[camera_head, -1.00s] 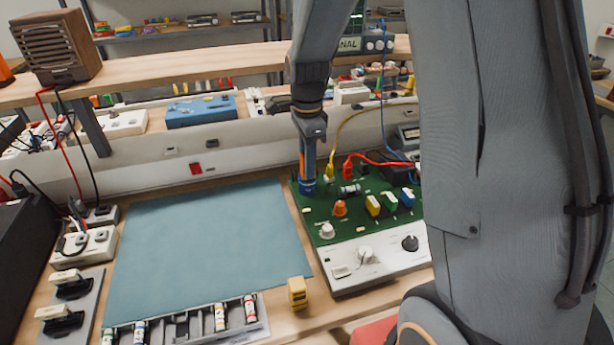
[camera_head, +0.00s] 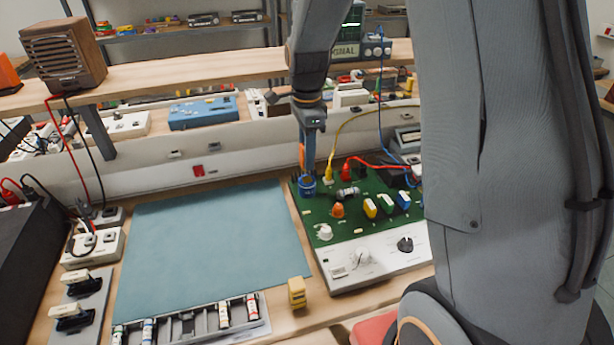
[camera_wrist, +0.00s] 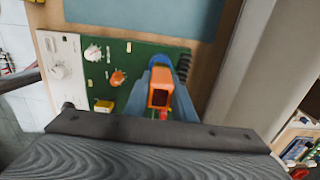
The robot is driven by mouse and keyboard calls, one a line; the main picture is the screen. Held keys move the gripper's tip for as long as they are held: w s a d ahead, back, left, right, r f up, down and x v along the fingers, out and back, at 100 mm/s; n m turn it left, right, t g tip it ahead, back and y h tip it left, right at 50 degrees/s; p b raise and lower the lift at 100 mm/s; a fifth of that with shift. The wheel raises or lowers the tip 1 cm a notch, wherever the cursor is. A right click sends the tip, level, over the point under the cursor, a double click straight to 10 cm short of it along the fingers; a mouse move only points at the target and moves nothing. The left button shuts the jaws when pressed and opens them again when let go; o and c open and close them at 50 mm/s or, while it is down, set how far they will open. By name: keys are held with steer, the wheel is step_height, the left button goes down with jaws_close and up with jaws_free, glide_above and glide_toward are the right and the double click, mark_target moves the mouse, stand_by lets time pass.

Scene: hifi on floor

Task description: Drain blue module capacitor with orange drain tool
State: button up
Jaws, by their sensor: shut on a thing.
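The green circuit module (camera_head: 325,225) lies on the bench to the right of the mat. A blue cylindrical capacitor (camera_head: 307,187) stands at its far left corner; it also shows in the wrist view (camera_wrist: 184,64). My gripper (camera_head: 308,168) points down just above and behind this capacitor. In the wrist view my gripper (camera_wrist: 160,84) is shut on the orange drain tool (camera_wrist: 160,92), whose orange end sits between the fingers. A sliver of the tool's orange (camera_head: 302,155) shows in the head view. The tool's tip is hidden, so I cannot tell whether it touches the capacitor.
An orange knob-like part (camera_head: 338,210), yellow block (camera_head: 370,208) and blue block (camera_head: 404,199) stand on the board. Red (camera_head: 346,172) and yellow plugs (camera_head: 328,173) with cables rise close to my gripper. The teal mat (camera_head: 210,245) is clear. A parts tray (camera_head: 190,325) lies in front.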

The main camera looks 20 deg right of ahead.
steer(key=shift+r+p, duration=1.35)
steer(key=shift+r, duration=0.6)
